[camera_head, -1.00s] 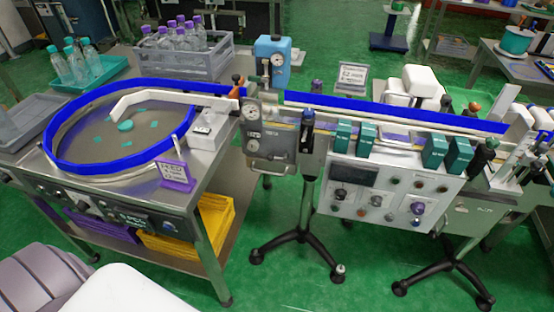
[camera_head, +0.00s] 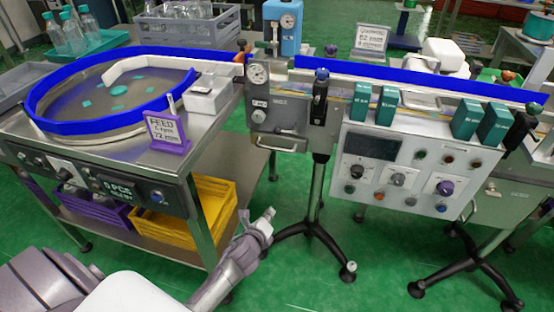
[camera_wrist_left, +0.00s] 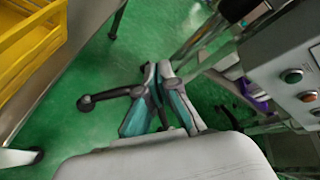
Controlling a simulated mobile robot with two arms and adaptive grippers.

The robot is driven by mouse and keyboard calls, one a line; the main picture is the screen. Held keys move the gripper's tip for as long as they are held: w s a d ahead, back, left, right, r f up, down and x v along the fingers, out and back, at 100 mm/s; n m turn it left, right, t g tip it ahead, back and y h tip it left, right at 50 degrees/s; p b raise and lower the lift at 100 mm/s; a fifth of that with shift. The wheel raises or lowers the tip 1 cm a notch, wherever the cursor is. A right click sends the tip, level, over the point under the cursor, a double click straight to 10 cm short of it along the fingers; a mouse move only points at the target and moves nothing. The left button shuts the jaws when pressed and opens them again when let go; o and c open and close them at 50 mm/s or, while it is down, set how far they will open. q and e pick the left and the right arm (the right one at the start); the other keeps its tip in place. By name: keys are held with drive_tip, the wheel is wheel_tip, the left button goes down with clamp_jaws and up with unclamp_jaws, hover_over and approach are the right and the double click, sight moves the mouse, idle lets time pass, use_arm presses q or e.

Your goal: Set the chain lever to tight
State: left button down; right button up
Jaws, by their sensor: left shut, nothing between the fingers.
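No part is clearly labelled as the chain lever, and I cannot tell which handle it is. My left gripper (camera_head: 268,215) is low in front of the machine, below the gauge box and beside the feeder table. It is shut and empty, apart from every handle. In the left wrist view its fingers (camera_wrist_left: 157,68) are together above the green floor. My right gripper is not in view.
A white control panel (camera_head: 400,175) with knobs and buttons fronts the conveyor. The gauge box (camera_head: 285,118) stands left of it. A tripod stand (camera_head: 318,205) rises close to my gripper. Open floor lies in front.

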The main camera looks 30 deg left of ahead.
use_arm(q)
drive_tip(key=w+a+r+m+t+y+b, duration=0.1)
drive_tip(key=w+a+r+m+t+b, duration=0.2)
drive_tip(key=r, duration=0.6)
drive_tip(key=m+t+y, duration=0.1)
drive_tip(key=m+t, duration=0.1)
drive_tip(key=m, duration=0.2)
approach(285, 131)
drive_tip(key=s+a+f, duration=0.1)
drive_tip(key=s+f, duration=0.2)
drive_tip(key=shift+r+b, duration=0.15)
drive_tip(key=shift+b, duration=0.2)
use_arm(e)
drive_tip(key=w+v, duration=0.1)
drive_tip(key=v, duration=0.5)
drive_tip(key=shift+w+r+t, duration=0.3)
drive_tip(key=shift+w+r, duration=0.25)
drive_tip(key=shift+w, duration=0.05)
use_arm(q)
drive_tip(key=shift+w+a, duration=0.1)
drive_tip(key=b+x, duration=0.1)
drive_tip(key=x, duration=0.8)
drive_tip(key=shift+w, duration=0.4)
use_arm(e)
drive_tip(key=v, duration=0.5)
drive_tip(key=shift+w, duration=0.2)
use_arm(q)
drive_tip(key=shift+a, duration=0.1)
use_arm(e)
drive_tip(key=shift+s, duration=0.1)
